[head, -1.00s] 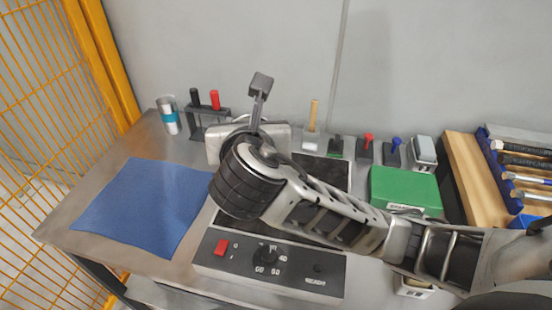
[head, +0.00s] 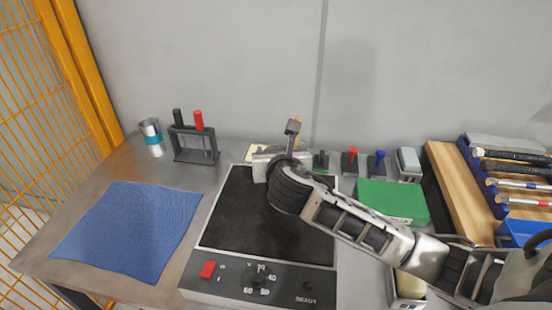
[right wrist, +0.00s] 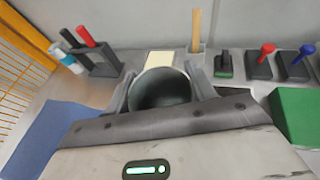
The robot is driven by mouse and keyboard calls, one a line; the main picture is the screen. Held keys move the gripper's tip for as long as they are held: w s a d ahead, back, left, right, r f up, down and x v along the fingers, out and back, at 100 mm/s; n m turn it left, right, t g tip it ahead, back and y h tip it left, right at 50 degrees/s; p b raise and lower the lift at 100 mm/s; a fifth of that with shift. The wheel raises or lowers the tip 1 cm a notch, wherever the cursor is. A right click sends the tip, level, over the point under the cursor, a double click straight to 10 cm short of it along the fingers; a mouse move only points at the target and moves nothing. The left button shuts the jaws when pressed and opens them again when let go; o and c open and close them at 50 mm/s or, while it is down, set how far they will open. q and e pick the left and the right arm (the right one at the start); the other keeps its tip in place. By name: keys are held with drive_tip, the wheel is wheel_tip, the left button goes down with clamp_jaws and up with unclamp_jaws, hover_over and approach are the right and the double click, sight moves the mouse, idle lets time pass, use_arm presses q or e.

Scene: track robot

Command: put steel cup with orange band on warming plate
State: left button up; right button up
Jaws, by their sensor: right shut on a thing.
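My right gripper (head: 276,160) is over the back right part of the warming plate in the head view, its fingertips hidden behind the hand. In the right wrist view the two fingers are shut on a round, open-topped metal cup (right wrist: 165,88), whose dark inside shows. Its outer wall and any orange band are hidden. I cannot tell whether the cup touches the plate. The warming plate (head: 232,222) has a black top, a red switch and a knob on its front panel. My left gripper is not in view.
A steel cup with a teal band (head: 152,138) stands at the back left beside a black rack (head: 195,152) with black and red handles. A blue cloth (head: 130,230) lies left of the plate. A green box (head: 393,202) and a tool tray (head: 470,165) are to the right.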

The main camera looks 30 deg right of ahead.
drive_tip(key=shift+f, duration=0.75)
drive_tip(key=shift+f, duration=0.15)
drive_tip(key=o, duration=1.2)
drive_tip(key=v, duration=1.2)
drive_tip(key=shift+r+p, duration=0.2)
drive_tip(key=shift+p, duration=0.15)
